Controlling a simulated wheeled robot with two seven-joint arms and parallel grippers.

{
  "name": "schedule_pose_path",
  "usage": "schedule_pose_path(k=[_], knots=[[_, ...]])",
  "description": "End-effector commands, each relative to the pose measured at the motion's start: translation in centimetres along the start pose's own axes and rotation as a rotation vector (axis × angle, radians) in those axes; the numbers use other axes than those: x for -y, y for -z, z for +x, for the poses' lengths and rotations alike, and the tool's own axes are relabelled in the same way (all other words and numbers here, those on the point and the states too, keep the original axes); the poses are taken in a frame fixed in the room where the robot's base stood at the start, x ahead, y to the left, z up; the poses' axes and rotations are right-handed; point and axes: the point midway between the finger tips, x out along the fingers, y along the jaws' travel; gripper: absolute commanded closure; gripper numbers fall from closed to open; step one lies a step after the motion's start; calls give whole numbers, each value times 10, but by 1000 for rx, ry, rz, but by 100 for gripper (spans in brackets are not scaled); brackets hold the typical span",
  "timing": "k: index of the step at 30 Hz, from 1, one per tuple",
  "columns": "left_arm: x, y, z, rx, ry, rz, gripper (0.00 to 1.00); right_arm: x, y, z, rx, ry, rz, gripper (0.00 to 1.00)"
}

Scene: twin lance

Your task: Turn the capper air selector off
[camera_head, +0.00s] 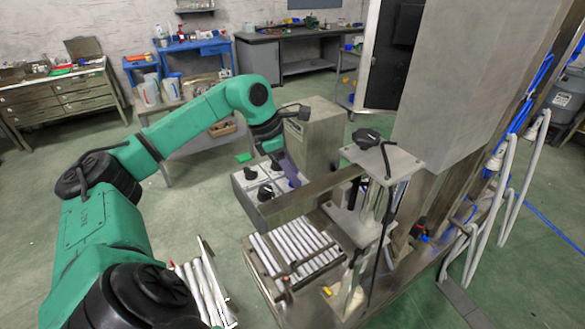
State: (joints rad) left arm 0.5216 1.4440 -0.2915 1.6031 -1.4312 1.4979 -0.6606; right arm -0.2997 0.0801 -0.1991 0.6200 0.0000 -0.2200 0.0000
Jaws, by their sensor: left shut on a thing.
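A light grey control panel box (242,190) with several black knobs stands in the middle of the view. One black knob (265,192) is near its front edge and another (250,173) is at its left. My left arm reaches in from the left, and my left gripper (291,178) points down at the right side of the panel. It is shut on a selector knob there, which the fingers mostly hide. I cannot read the labels or tell which way the held knob points. My right gripper is not in view.
A grey metal box (318,135) rises just behind the panel. A steel beam (310,197) and the capper stand (385,160) are close on the right. Green floor is open at the left.

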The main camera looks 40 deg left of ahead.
Motion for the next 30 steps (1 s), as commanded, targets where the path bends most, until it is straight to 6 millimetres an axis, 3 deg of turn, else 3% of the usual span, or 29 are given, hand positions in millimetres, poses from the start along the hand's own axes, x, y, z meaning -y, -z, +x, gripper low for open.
schedule_pose_path(k=[20, 21, 22, 30], knots=[[-1, -1, -1, 2, 28, 77, 100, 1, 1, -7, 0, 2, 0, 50], [-1, -1, -1, 2, 28, 76, 46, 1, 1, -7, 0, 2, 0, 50], [-1, -1, -1, 2, 28, 76, 38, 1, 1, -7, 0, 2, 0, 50], [-1, 0, 0, 1, 29, 75, 38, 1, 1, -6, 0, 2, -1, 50]])
